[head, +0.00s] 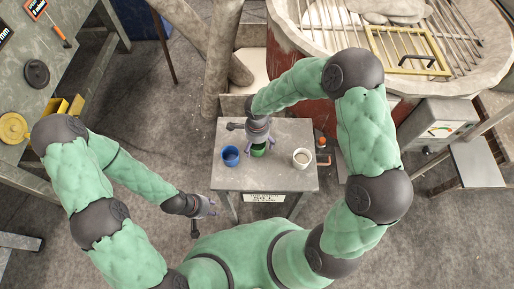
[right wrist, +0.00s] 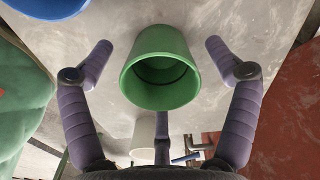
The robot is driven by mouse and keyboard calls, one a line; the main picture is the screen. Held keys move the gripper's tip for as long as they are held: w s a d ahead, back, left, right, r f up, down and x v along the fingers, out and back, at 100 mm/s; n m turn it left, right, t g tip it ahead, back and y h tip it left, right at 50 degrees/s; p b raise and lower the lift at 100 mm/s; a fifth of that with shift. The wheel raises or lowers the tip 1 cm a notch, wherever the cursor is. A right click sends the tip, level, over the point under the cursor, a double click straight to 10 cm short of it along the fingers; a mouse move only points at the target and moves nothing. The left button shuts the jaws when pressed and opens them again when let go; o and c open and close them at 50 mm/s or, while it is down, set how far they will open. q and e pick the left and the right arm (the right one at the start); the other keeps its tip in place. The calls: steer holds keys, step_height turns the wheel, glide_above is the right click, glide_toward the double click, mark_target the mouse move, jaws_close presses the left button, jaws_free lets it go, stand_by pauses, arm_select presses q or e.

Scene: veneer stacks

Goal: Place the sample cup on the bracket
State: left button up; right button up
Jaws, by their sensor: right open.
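A green cup (head: 258,152) stands on the small grey table between a blue cup (head: 231,156) and a white cup (head: 302,158). I cannot tell which is the sample cup. My right gripper (head: 259,142) is open above the green cup. In the right wrist view the green cup (right wrist: 161,70) lies between the spread purple fingers of the right gripper (right wrist: 160,72), with no clear contact. The blue cup (right wrist: 45,5) is cut off at the top left. My left gripper (head: 210,207) hangs left of the table; its opening is unclear. I cannot clearly identify the bracket.
The small table (head: 240,177) carries a front label (head: 264,198). Orange fittings (head: 323,158) are at its right edge. A gauge box (head: 440,128) stands right, a round grated hearth (head: 300,12) behind. A workbench (head: 70,70) is at left.

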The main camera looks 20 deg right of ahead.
steer(key=c, duration=1.1)
steer(key=shift+r, duration=0.55)
step_height(320, 180, up, 2)
steer(key=shift+w+r+p, duration=0.1)
steer(key=shift+r+p, duration=0.05)
steer(key=shift+p, duration=0.35)
steer(key=s+a+r+p, duration=0.2)
steer(key=s+a+r, duration=0.1)
steer(key=s+r, duration=0.9)
steer(key=w+d+f+n, duration=0.3)
steer(key=w+n, duration=0.3)
steer(key=n, duration=0.2)
steer(key=w+d+f+n+b, duration=0.1)
steer(key=w+d+f+n, duration=0.3)
steer(key=n, duration=0.4)
steer(key=w+d, duration=0.1)
steer(key=w, duration=0.1)
steer(key=shift+w+d+n, duration=0.15)
steer(key=shift+w+n, duration=0.2)
steer(key=shift+n, duration=0.05)
